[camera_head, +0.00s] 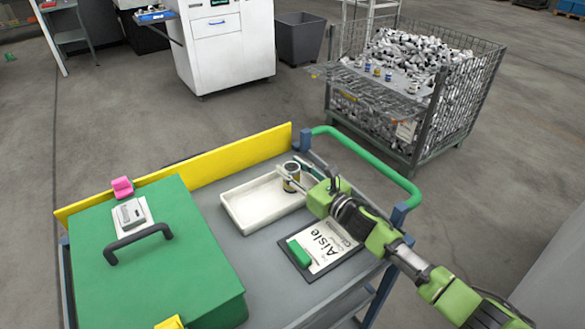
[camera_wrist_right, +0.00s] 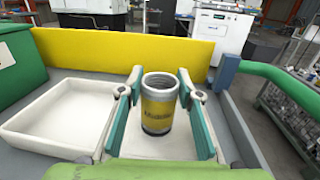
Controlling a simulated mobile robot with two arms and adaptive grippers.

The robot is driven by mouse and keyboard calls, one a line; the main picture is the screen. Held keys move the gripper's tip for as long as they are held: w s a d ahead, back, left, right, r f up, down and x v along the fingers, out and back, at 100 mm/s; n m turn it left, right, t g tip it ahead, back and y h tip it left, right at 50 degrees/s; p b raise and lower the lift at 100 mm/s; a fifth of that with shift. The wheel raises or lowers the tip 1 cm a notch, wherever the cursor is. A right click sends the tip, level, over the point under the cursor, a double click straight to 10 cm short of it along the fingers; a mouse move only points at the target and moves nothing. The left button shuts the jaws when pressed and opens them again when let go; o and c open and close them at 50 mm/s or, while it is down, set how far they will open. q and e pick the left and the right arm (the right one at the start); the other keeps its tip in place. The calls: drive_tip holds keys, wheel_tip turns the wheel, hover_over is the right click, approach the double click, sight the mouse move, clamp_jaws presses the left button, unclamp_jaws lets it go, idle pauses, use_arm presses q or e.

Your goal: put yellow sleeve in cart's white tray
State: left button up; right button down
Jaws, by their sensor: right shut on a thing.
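The yellow sleeve (camera_wrist_right: 159,106), a short metal cylinder with a yellow label band and a dark bottom, stands upright between the fingers of my right gripper (camera_wrist_right: 160,110). In the head view the sleeve (camera_head: 291,176) shows at the right end of the white tray (camera_head: 245,226). My right gripper (camera_head: 298,184) is shut on it. I cannot tell the sleeve's height above the cart. My left gripper is not in view.
A green box (camera_head: 200,260) with a black handle fills the cart's left side. A clipboard (camera_head: 330,243) with a green object lies in front of the tray. A yellow board (camera_head: 240,155) edges the cart's back. A wire cage (camera_head: 450,110) of parts stands behind right.

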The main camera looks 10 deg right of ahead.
drive_tip(key=shift+r, duration=0.1)
drive_tip(key=c, duration=1.5)
unclamp_jaws()
drive_tip(key=shift+o, duration=0.2)
drive_tip(key=shift+s, duration=0.1)
drive_tip(key=b+v, duration=0.2)
drive_tip(key=v, duration=1)
